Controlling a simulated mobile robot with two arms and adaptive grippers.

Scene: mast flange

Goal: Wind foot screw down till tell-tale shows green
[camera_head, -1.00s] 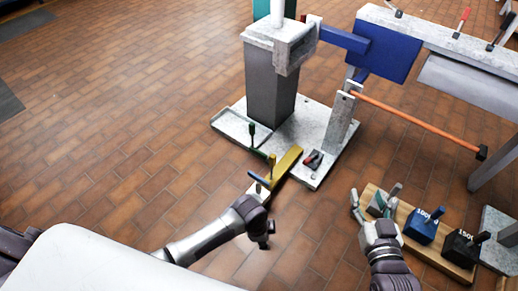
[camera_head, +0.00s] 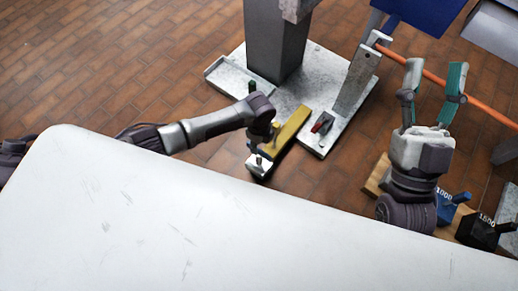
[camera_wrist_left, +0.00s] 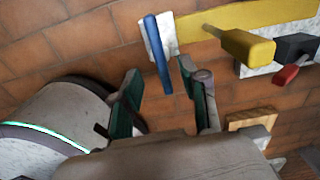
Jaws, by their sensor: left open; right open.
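The yellow beam (camera_head: 292,130) runs out from the grey base plate, with a pale plate (camera_head: 262,170) at its near end. My left gripper (camera_head: 257,157) is over that end. In the left wrist view a blue bar handle (camera_wrist_left: 158,55) stands in front of the pale plate (camera_wrist_left: 158,36). My left gripper (camera_wrist_left: 168,98) is open there, its fingers on either side of the handle's lower end; contact cannot be told. A yellow handle (camera_wrist_left: 248,45) is beside it. My right gripper (camera_head: 435,80) is open and empty at the right. I cannot make out a tell-tale.
A red-and-black lever (camera_head: 321,124) sits on the base plate (camera_head: 300,90). A grey column (camera_head: 276,45) rises from it. An orange bar (camera_head: 483,105) passes behind my right gripper. Blue (camera_head: 450,205) and black (camera_head: 478,230) weights stand at the lower right.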

